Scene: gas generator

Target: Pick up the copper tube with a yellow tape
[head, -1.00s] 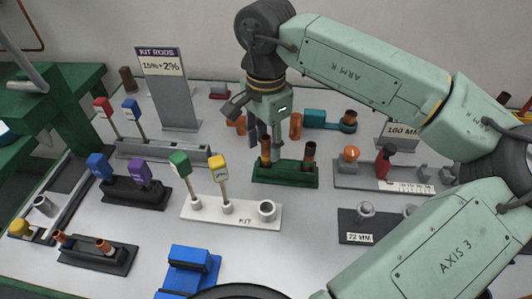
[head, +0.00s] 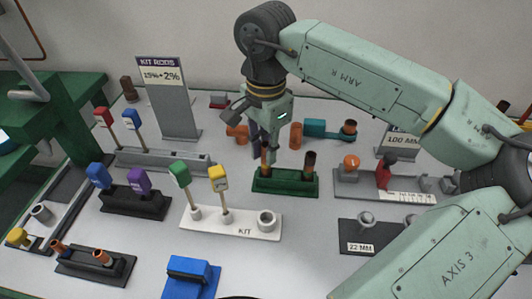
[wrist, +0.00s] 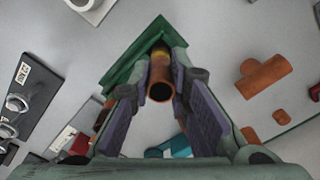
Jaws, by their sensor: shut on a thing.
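The copper tube with a yellow tape (wrist: 160,80) stands between my fingers in the wrist view, its open end toward the camera and the yellow band beyond. In the head view it (head: 264,163) is upright in the left of the green holder (head: 285,187), partly covered by my fingers. My gripper (head: 268,158) comes down from above; in the wrist view its fingers (wrist: 160,67) are shut on the tube's sides. The tube's lower end is hidden in the holder, so I cannot tell whether it is raised.
A second, darker copper tube (head: 309,163) stands close to the right in the same holder. Behind are copper fittings (head: 296,135) and a teal tool (head: 325,129). A white kit stand (head: 245,220) with colored-tag rods is front left. Bare table lies in front of the green holder.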

